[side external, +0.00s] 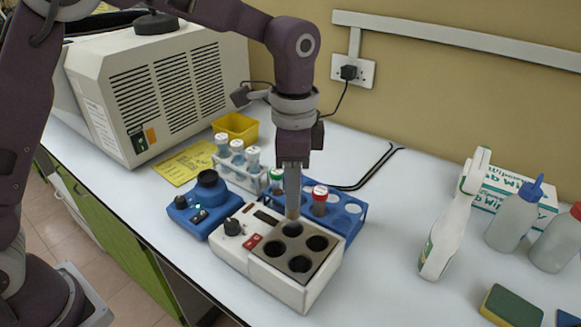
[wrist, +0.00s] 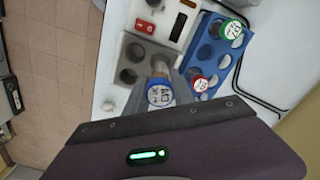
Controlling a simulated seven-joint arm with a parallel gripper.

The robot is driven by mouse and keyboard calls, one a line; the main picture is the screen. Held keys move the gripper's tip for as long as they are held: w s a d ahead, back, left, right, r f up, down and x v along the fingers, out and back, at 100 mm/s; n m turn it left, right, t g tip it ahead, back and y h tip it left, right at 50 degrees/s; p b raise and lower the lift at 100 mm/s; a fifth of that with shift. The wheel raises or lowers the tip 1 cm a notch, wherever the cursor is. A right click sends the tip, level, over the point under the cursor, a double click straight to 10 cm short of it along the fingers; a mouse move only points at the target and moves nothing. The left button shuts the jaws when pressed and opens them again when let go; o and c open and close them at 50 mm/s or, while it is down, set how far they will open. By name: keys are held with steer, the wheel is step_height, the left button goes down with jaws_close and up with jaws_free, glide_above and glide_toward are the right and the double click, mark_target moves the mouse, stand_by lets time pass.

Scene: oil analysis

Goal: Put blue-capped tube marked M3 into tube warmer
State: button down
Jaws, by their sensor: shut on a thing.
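My gripper (side external: 292,196) points down over the tube warmer (side external: 232,258), shut on a blue-capped tube. The blue cap (wrist: 160,95) faces the wrist camera; its marking is too small to read surely. In the side view the fingers mostly hide the tube, and a short brownish part (side external: 292,213) shows below them. The tube's lower end is at or just above the warmer's back hole; I cannot tell whether it has entered. The other holes I can see look empty. The warmer's block (wrist: 147,62) also shows in the wrist view.
Behind the warmer, a blue rack (side external: 347,222) holds a green-capped tube (side external: 277,175) and a red-capped tube (side external: 320,197). A white rack (side external: 240,180) with several tubes and a blue device (side external: 205,205) stand left. Bottles (side external: 515,217) stand right, with clear bench between.

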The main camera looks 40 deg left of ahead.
mark_target(293, 214)
steer(key=shift+f, duration=3.5)
steer(key=c, duration=1)
jaws_free()
